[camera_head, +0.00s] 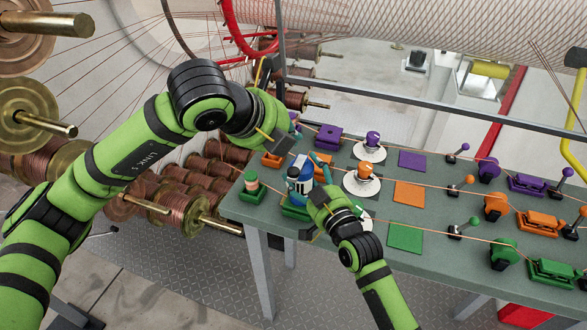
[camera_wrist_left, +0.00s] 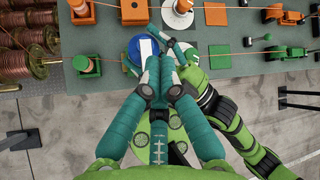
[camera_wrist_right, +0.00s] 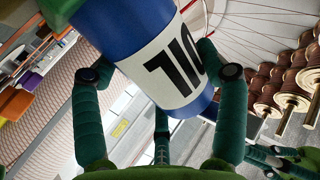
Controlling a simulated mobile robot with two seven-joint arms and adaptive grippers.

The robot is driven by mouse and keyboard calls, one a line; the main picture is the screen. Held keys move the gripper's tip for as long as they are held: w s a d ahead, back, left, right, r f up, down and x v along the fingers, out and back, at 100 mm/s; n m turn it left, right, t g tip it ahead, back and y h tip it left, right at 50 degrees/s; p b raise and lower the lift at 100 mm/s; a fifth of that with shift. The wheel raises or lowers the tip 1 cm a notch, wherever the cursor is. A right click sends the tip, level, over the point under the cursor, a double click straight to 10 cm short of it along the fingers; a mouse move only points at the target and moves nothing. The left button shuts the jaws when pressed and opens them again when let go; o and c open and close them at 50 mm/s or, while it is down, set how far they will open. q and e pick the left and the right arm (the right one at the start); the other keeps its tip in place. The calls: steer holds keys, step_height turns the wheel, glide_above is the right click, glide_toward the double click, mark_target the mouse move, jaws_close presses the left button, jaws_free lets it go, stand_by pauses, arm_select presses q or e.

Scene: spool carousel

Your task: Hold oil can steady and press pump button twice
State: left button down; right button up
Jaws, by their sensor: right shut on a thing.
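The oil can (camera_head: 293,186), blue with a white label, stands on a green base (camera_head: 292,211) at the table's near left corner. In the right wrist view its white label (camera_wrist_right: 165,67) fills the gap between the fingers of my right gripper (camera_wrist_right: 152,66), which is shut around the can's body. My left gripper (camera_wrist_left: 168,66) is above and close beside the can, with its fingers drawn together and nothing seen between them. The blue can (camera_wrist_left: 134,47) shows just past its fingertips. The pump button is hidden, and I cannot tell whether the left fingertips touch it.
A green spool post (camera_head: 251,182) stands left of the can. An orange-topped cone on a white disc (camera_head: 362,182) stands to the right. Coloured mats, levers and clamps fill the right of the table (camera_head: 455,262). Copper spools (camera_head: 175,205) crowd the left.

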mark_target(290, 172)
arm_select(q)
steer(key=shift+f, duration=2.45)
steer(key=shift+f, duration=0.45)
steer(key=shift+f, duration=0.55)
steer(key=shift+r, duration=0.9)
steer(key=shift+r, duration=2.55)
